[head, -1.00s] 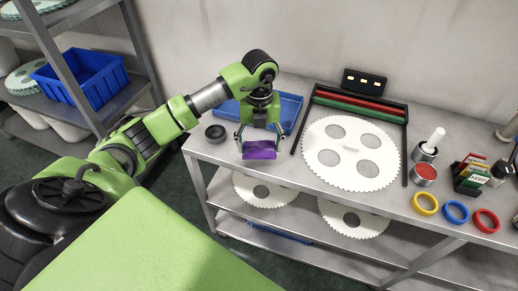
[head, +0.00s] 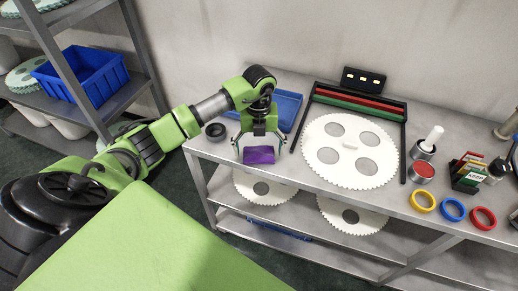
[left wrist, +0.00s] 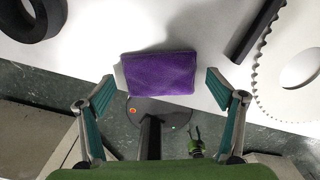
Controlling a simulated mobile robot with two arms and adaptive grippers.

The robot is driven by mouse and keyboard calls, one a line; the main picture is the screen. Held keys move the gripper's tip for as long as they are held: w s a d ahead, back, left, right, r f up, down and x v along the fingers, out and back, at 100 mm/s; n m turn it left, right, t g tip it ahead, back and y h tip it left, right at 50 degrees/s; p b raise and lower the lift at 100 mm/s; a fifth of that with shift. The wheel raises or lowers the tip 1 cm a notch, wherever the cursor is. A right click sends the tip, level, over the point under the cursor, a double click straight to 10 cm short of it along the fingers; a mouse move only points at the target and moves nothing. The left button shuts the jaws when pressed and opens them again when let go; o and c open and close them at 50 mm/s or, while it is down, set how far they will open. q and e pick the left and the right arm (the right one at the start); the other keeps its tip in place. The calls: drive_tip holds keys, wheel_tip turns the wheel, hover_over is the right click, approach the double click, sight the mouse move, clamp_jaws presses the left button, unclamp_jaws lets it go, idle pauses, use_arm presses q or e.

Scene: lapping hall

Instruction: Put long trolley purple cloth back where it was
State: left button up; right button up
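The purple cloth (head: 259,155) lies folded near the front edge of the long trolley's top (head: 290,174). It also shows in the left wrist view (left wrist: 158,73), with a pale strip along its left end. My left gripper (head: 258,148) is above the cloth and pointing down. In the left wrist view its two fingers (left wrist: 160,92) are spread wide, one on each side of the cloth, with visible gaps and nothing between the pads. My right gripper is not clearly seen in the head view; a small green and black gripper shape (left wrist: 196,140) shows low down in the left wrist view.
A blue tray (head: 289,105) lies behind the gripper, and a black ring (head: 215,131) is to its left. A large toothed disc (head: 350,176) inside a black frame is to the right. Yellow, blue and red rings (head: 454,209) lie along the front right.

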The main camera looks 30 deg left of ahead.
sight(259, 151)
use_arm(q)
drive_tip(key=shift+r, duration=0.2)
wheel_tip(259, 151, up, 12)
drive_tip(key=b, duration=0.2)
idle(0.3)
